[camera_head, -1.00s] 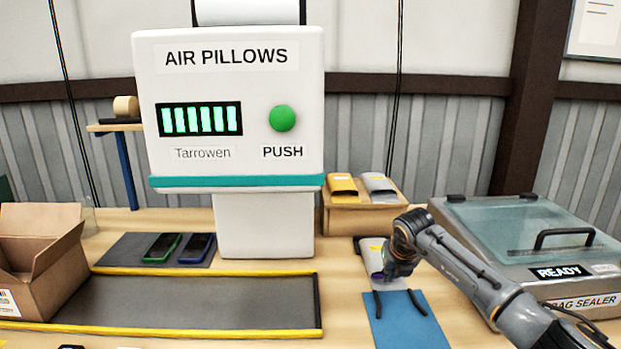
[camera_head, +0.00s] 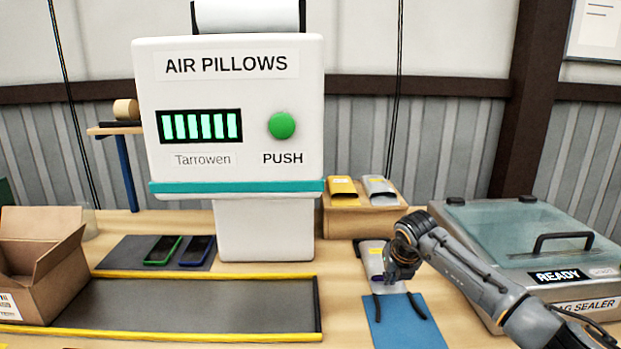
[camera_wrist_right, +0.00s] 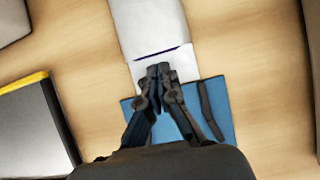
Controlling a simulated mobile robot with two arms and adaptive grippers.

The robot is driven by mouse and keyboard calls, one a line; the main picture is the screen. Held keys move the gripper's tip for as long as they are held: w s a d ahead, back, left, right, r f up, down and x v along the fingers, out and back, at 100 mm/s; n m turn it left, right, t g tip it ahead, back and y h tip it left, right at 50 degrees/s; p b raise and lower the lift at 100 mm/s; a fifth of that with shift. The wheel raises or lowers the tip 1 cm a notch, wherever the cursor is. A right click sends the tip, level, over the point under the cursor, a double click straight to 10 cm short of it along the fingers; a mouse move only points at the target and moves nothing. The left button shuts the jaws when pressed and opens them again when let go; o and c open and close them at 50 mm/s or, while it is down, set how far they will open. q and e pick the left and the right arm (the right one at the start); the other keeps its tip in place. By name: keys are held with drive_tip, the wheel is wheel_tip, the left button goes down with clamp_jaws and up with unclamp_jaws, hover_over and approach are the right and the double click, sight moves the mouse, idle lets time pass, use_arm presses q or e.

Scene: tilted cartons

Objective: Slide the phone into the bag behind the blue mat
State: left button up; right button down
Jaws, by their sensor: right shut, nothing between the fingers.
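The white bag (camera_head: 372,262) lies flat behind the blue mat (camera_head: 405,325), its near end meeting the mat's back edge. In the right wrist view the bag (camera_wrist_right: 150,25) shows a dark purple line across it near its mouth; the mat (camera_wrist_right: 218,110) lies below. My right gripper (camera_head: 392,280) is shut and empty over the bag's mouth; in the wrist view its fingertips (camera_wrist_right: 161,70) are just short of the purple line. No phone shows on the blue mat; whether one is inside the bag, I cannot tell. My left gripper is not in view.
A green-edged phone (camera_head: 163,250) and a blue-edged phone (camera_head: 197,251) lie on a dark mat. Filled bags (camera_head: 342,188) rest on a wooden stand (camera_head: 362,220). The bag sealer (camera_head: 545,255) is at right, a carton (camera_head: 40,265) at left, a yellow-edged grey tray (camera_head: 200,303) between.

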wheel_tip(320, 180, up, 3)
drive_tip(key=shift+r+p, duration=0.1)
drive_tip(key=shift+p, duration=0.65)
drive_tip(key=shift+r, duration=0.4)
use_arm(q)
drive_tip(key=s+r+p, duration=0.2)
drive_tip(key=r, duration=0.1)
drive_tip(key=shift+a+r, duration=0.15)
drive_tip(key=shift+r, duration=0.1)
use_arm(e)
wheel_tip(320, 180, up, 3)
drive_tip(key=shift+r, duration=0.1)
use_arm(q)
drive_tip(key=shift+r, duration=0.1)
